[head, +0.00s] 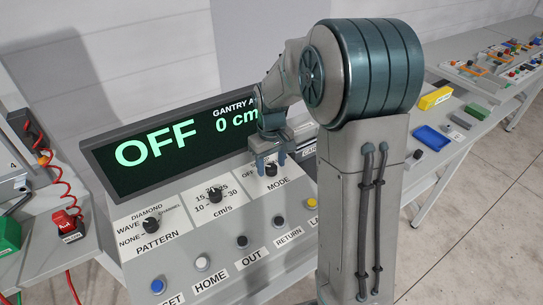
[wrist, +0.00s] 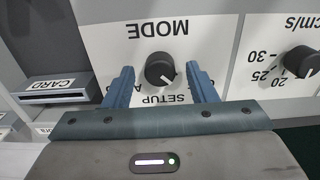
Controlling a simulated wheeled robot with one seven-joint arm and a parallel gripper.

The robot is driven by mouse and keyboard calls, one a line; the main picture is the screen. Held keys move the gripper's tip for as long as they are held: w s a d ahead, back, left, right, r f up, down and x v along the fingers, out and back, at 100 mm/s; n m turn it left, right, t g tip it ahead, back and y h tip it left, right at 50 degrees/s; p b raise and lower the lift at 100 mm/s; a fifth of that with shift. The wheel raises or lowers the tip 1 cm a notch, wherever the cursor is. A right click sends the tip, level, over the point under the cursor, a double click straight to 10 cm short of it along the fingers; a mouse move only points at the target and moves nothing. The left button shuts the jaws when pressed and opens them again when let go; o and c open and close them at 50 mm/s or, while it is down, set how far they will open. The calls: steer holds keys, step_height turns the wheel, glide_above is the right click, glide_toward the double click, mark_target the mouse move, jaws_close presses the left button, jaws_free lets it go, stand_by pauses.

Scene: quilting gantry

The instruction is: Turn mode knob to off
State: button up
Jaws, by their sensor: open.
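The mode knob (wrist: 160,68) is a round black knob with a white pointer mark, above the word MODE on the panel. In the wrist view, which sees the panel upside down, its mark points to the lower right and SETUP is readable below it. The knob also shows in the head view (head: 271,170), partly behind the fingers. My gripper (wrist: 160,69) is open, with one blue finger on each side of the knob and gaps visible between. In the head view my gripper (head: 271,166) is right over the knob. The display (head: 165,145) reads OFF and 0 cm.
The pattern knob (head: 152,225) and cm/s knob (head: 214,195) sit left of the mode knob. A row of push buttons (head: 242,242) runs along the panel's front. A card slot (wrist: 53,86) shows beside the mode area. A red coiled cord (head: 65,180) hangs at left.

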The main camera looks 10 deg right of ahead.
mark_target(271, 167)
step_height(271, 167, up, 14)
steer(key=shift+b, duration=0.4)
steer(key=shift+f, duration=0.1)
